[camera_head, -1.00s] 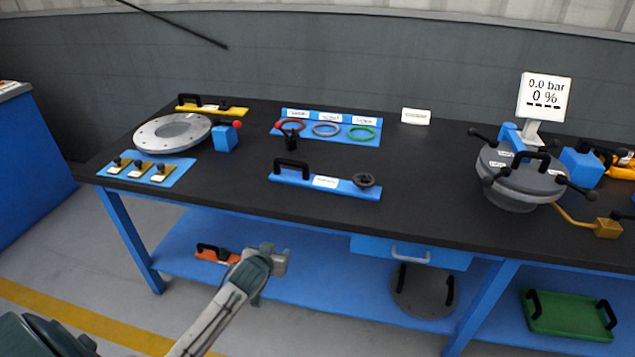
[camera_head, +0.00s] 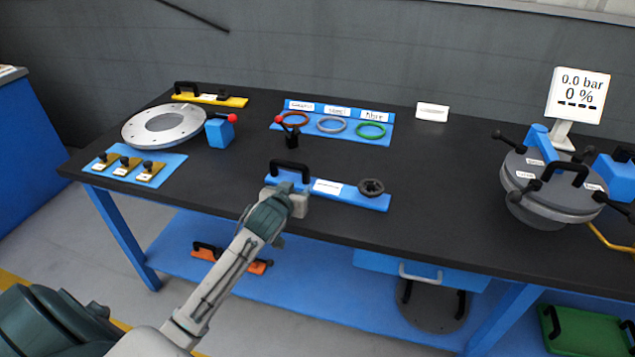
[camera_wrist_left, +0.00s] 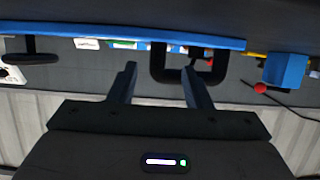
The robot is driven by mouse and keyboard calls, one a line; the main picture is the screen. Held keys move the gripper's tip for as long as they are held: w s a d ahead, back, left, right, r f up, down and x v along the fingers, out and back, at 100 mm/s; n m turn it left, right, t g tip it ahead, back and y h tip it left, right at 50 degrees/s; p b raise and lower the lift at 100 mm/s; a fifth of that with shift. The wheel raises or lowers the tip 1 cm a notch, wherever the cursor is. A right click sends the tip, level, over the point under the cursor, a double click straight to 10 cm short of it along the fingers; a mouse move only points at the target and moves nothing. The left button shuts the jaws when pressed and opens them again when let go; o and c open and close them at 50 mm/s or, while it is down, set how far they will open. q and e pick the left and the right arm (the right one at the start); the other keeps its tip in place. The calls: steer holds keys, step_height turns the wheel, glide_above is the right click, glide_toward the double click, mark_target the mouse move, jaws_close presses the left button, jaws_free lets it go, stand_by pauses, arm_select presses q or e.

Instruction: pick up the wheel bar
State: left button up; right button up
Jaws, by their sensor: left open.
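The wheel bar is a blue bar (camera_head: 350,194) with a white label, a black arched handle (camera_head: 291,168) at its left end and a dark wheel (camera_head: 371,187) at its right end. It lies flat near the table's front edge. My left gripper (camera_head: 292,200) is just in front of the handle end and hides part of the bar; its fingertips are hard to make out there. In the left wrist view, the open, empty left gripper (camera_wrist_left: 160,80) points toward the black handle (camera_wrist_left: 218,62), with the blue bar (camera_wrist_left: 120,30) above it in the picture. My right gripper is not in view.
A black lever with a red knob (camera_head: 291,140) stands behind the handle. A blue tray with coloured rings (camera_head: 331,125) is farther back. A blue block (camera_head: 220,132) and a flanged disc (camera_head: 165,125) are left. A lidded vessel (camera_head: 550,190) is right. The table between is clear.

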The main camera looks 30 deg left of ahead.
mark_target(305, 179)
arm_select(q)
steer(key=shift+x, duration=0.8)
steer(key=shift+p+x, duration=0.5)
steer(key=shift+x, duration=1.75)
steer(key=shift+d+r, duration=0.15)
jaws_close()
steer(key=shift+r, duration=0.1)
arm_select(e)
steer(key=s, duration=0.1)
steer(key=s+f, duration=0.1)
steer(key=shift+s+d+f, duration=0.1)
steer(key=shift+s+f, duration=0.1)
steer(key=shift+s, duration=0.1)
